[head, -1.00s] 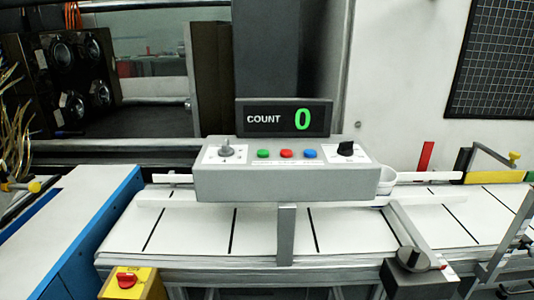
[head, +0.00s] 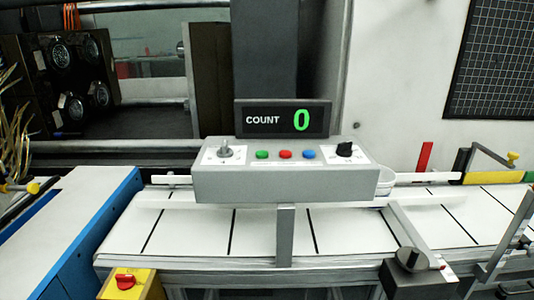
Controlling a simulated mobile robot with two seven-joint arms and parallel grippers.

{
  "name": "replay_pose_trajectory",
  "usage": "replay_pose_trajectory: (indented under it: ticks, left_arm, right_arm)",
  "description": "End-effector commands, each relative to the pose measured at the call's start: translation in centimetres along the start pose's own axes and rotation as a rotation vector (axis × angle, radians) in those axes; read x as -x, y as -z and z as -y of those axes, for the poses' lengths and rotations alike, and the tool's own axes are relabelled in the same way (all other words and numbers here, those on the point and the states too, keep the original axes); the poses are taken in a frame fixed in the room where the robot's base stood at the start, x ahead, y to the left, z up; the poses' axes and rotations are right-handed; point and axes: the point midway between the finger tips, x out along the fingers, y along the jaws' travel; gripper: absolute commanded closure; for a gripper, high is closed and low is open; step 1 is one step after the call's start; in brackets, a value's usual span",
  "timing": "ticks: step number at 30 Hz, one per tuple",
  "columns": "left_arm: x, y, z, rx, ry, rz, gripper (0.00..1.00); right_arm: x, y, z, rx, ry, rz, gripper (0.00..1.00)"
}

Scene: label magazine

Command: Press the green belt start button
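The green button (head: 262,155) sits on the top of a grey control box (head: 285,187), left of a red button (head: 285,155) and a blue button (head: 309,155). The box stands on a post above a white belt (head: 190,232) with dark cross lines. Neither of my grippers shows in the head view.
A lever switch (head: 226,151) and a black knob (head: 345,149) flank the buttons. A yellow box with a red knob (head: 125,281) stands at front left. A blue-edged white table (head: 75,225) is at left.

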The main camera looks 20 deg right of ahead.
Motion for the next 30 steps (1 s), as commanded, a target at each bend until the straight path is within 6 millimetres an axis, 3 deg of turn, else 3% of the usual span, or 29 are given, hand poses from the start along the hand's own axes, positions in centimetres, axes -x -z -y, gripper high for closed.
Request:
replay_pose_trajectory:
  ticks: [14,18,30]
  left_arm:
    - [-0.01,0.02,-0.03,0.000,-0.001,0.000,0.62]
    - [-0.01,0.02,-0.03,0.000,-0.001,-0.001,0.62]
    - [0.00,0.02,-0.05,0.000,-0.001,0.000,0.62]
  right_arm:
    - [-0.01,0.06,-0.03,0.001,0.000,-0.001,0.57]
    - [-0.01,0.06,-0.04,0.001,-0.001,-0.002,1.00]
    - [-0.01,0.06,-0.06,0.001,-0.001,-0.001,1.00]
